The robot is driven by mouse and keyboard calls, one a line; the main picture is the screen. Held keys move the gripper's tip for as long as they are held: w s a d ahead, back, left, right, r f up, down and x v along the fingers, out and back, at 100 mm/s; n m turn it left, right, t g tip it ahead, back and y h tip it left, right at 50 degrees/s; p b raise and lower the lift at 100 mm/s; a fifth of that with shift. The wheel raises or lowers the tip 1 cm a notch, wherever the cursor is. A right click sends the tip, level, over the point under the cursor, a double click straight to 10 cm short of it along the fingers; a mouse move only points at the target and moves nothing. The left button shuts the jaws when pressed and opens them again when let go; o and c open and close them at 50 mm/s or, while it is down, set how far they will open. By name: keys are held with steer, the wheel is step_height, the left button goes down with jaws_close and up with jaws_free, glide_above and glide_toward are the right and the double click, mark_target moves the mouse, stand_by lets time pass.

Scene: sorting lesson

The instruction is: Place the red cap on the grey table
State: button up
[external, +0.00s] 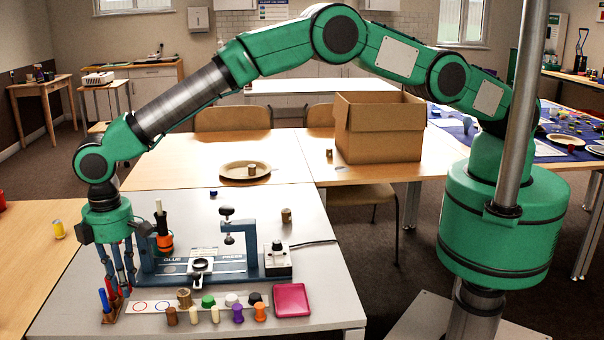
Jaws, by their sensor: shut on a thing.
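My gripper (123,285) is low over the left front of the grey table (318,275), its fingers pointing down. It is shut on a small red thing, which seems to be the red cap (126,291). The fingers mostly hide it, and I cannot tell whether it touches the table. Just left of the fingertips, a small wooden stand (110,314) holds a blue and a red pen-like stick. A white strip (150,307) with ring outlines lies on the table right of my gripper.
A blue glue press (205,265) stands behind the strip. A row of small caps, including a green cap (208,301), and several pegs, including a purple peg (238,313), stands at the front. A pink-red tray (292,300) lies right of them. The table's right side is clear.

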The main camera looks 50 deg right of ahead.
glide_above(135, 324)
steer(key=shift+f+b, duration=0.35)
steer(key=shift+f, duration=2.45)
steer(key=shift+f, duration=0.1)
steer(key=shift+f, duration=1.8)
steer(key=shift+f+b, duration=0.15)
steer(key=shift+b, duration=0.2)
steer(key=o, duration=0.7)
step_height(135, 324, up, 12)
steer(key=shift+r+p, duration=0.15)
steer(key=shift+p, duration=0.65)
